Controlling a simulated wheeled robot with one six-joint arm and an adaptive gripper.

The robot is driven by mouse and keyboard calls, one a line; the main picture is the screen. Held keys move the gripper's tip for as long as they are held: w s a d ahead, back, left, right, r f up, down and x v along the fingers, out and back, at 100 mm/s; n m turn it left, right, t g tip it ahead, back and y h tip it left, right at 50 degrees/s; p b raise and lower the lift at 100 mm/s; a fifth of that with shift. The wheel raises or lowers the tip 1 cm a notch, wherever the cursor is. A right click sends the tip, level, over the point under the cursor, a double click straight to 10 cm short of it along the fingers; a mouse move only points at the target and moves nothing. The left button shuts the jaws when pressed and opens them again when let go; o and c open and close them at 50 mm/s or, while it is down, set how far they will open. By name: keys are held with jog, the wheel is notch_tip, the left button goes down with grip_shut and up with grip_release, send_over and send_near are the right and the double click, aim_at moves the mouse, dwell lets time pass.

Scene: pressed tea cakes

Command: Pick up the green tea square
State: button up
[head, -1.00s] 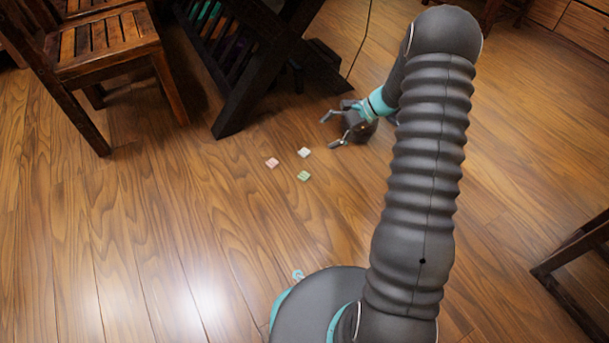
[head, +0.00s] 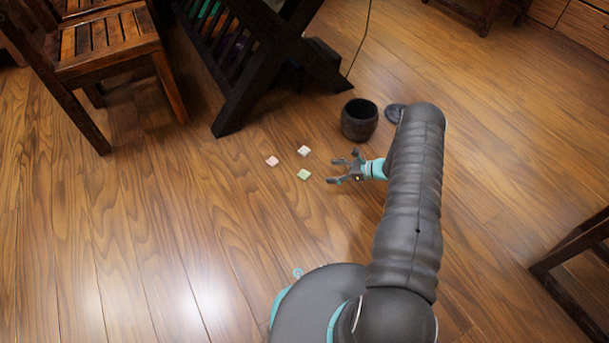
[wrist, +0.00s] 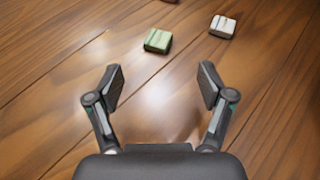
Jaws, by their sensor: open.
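The green tea square (head: 304,175) lies flat on the wooden floor in the head view, the nearest to me of three small squares. In the wrist view the green tea square (wrist: 158,41) sits beyond my fingertips, around the middle of the gap. My gripper (head: 331,171) is open and empty, to the right of the green square and apart from it. In the wrist view my gripper (wrist: 161,84) shows both fingers spread with bare floor between them.
A white square (head: 304,151) lies behind the green one, and a pink square (head: 272,161) to its left. A dark round pot (head: 359,120) stands behind my gripper, with a dark disc (head: 395,113) beside it. A black slatted rack (head: 240,105) and wooden chair (head: 105,45) stand farther back.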

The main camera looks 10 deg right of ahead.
aim_at(305, 174)
jog(key=x, duration=0.5)
jog(key=shift+w+a+f, duration=0.1)
jog(key=shift+a+f, duration=0.1)
jog(key=x, duration=0.4)
jog(key=shift+f+b, duration=0.4)
jog(key=shift+a+f, duration=0.15)
jog(key=shift+a, duration=0.3)
jog(key=c, duration=1)
